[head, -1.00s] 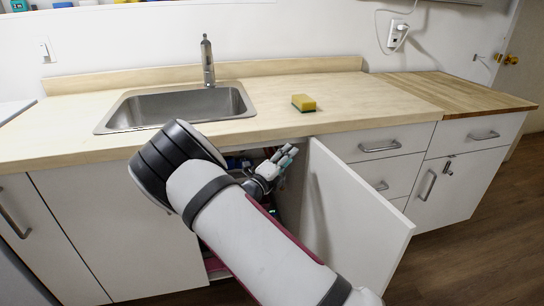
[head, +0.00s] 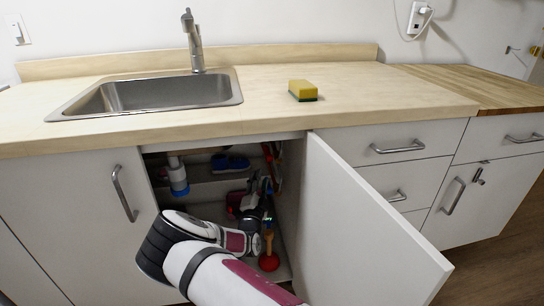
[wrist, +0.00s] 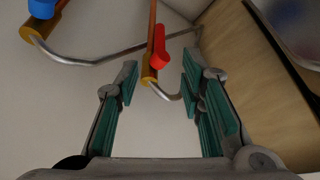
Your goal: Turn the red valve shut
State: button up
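The red valve (wrist: 159,48) shows in the wrist view as a red handle on a brass-coloured body, on a copper pipe, with a bent grey metal tube leaving it. My gripper (wrist: 160,84) is open, its two green-padded fingers on either side of the lower valve body and tube in the picture. The fingers look empty, and I cannot tell whether they touch anything. In the head view my gripper (head: 262,188) is inside the open cabinet under the sink, small and partly hidden by my arm. I cannot make out the red valve there for certain.
A blue valve handle (wrist: 42,8) is on another brass-coloured body at upper left in the wrist view. The open cabinet door (head: 365,235) stands right of my arm. A plunger (head: 268,262) is on the cabinet floor. A sponge (head: 302,90) lies on the counter.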

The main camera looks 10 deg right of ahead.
aim_at(267, 154)
jog(key=b+x, duration=0.4)
jog(key=x, duration=1)
jog(key=shift+s+r, duration=0.15)
grip_shut()
